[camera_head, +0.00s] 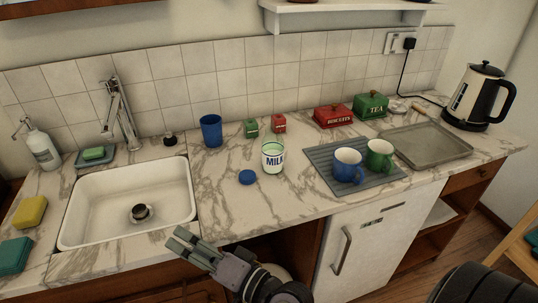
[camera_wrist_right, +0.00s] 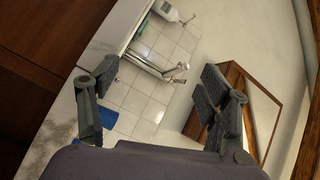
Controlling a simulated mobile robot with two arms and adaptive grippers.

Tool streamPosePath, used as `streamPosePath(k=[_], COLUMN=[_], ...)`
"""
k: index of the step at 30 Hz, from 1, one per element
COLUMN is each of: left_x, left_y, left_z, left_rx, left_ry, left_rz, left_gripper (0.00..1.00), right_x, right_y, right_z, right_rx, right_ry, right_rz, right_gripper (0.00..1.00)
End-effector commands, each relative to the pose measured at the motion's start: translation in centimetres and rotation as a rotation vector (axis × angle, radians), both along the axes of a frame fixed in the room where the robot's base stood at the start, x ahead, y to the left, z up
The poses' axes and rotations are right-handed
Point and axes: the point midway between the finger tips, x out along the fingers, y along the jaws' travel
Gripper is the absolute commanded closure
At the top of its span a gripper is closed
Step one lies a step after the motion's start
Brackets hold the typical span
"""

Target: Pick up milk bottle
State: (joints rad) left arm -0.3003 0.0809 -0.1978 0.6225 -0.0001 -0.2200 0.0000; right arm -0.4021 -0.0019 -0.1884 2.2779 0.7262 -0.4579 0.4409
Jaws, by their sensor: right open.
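The milk bottle (camera_head: 273,158) is a short white and pale green container with "MILK" lettering. It stands upright on the marble counter, behind a round blue lid (camera_head: 248,177) and a little to its right. My right gripper (camera_head: 184,243) is at the counter's front edge by the sink, to the left of the bottle and nearer to me, clearly apart from it. Its two fingers are spread and empty, as the right wrist view (camera_wrist_right: 157,84) also shows. The bottle cannot be made out in the right wrist view. My left gripper is not in view.
A blue cup (camera_head: 211,131) stands behind and left of the bottle. Blue (camera_head: 347,167) and green (camera_head: 379,156) mugs stand on a grey mat to the right. The sink (camera_head: 90,205) lies left. Counter directly in front of the bottle is clear.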

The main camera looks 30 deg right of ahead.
Motion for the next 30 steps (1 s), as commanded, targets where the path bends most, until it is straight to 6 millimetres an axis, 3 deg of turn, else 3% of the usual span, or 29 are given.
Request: streamPosePath(k=[7, 11, 14, 17, 20, 24, 30], left_x=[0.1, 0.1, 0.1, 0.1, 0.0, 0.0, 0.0], left_y=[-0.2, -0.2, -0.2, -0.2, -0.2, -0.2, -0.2], left_z=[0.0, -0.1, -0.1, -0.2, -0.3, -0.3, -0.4], left_rx=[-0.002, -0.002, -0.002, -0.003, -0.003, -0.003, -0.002], left_ry=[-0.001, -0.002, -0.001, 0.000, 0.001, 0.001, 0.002], left_rz=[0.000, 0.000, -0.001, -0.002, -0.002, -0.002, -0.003], left_gripper=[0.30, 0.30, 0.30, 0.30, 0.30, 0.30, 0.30], right_x=[1.5, 2.3, 3.0, 3.5, 3.8, 3.6, 3.2], right_y=[-1.4, -3.1, -5.6, -9.3, -13.2, -16.9, -18.6], right_z=[4.0, 6.5, 8.5, 9.8, 9.2, 6.3, 2.9], right_rx=[0.272, 0.481, 0.715, 1.028, 1.362, 1.731, 1.989], right_ry=[-0.071, -0.117, -0.159, -0.202, -0.231, -0.246, -0.246], right_rz=[-0.083, -0.148, -0.221, -0.324, -0.446, -0.611, -0.758], right_gripper=[0.29, 0.29, 0.29, 0.29, 0.29, 0.29, 0.29])
